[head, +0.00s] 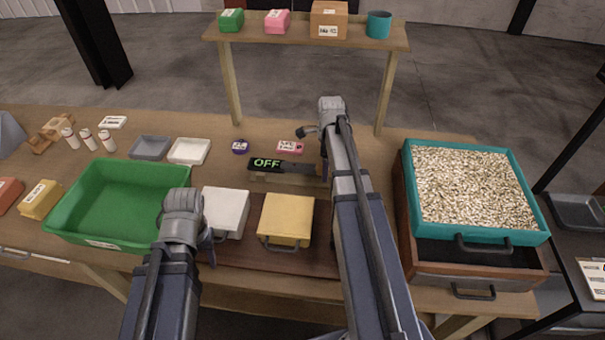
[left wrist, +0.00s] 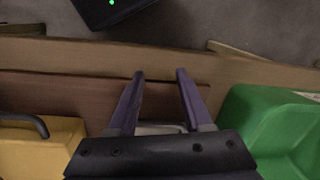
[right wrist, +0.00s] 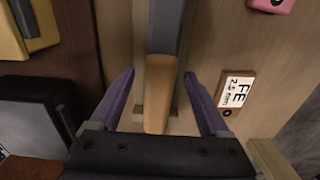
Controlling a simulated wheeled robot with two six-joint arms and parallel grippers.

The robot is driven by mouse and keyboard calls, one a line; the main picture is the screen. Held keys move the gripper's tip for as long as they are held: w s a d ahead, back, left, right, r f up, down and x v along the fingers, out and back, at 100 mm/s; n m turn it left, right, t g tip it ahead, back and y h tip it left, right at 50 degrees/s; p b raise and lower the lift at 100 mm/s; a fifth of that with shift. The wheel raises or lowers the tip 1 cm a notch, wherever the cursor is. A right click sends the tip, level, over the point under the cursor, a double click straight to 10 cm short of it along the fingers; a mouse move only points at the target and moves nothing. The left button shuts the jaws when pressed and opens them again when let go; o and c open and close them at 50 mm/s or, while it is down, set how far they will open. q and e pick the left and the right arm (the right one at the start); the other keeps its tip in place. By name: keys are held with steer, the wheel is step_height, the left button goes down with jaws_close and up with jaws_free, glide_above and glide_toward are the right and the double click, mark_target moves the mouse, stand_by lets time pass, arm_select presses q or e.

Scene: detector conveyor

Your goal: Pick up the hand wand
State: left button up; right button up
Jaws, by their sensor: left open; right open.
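The hand wand (head: 275,165) lies on a low wooden stand (head: 272,179) in the middle of the table, its dark end showing a green "OFF". In the right wrist view the wand's dark body and tan handle (right wrist: 159,95) lie between the fingers of my right gripper (right wrist: 159,73). That gripper is open, with a finger on each side of the handle and visible gaps. In the head view my right arm hides the handle end. My left gripper (left wrist: 160,72) is open and empty, near the table's front beside the white box (head: 226,210).
A green bin (head: 62,222) stands left and a yellow box (head: 287,217) sits in front of the wand. A teal tray of pellets (head: 409,190) stands right. A small pink block (head: 290,147) and a purple disc (head: 240,147) lie behind the wand.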

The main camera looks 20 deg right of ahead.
jaws_close()
stand_by(0.7)
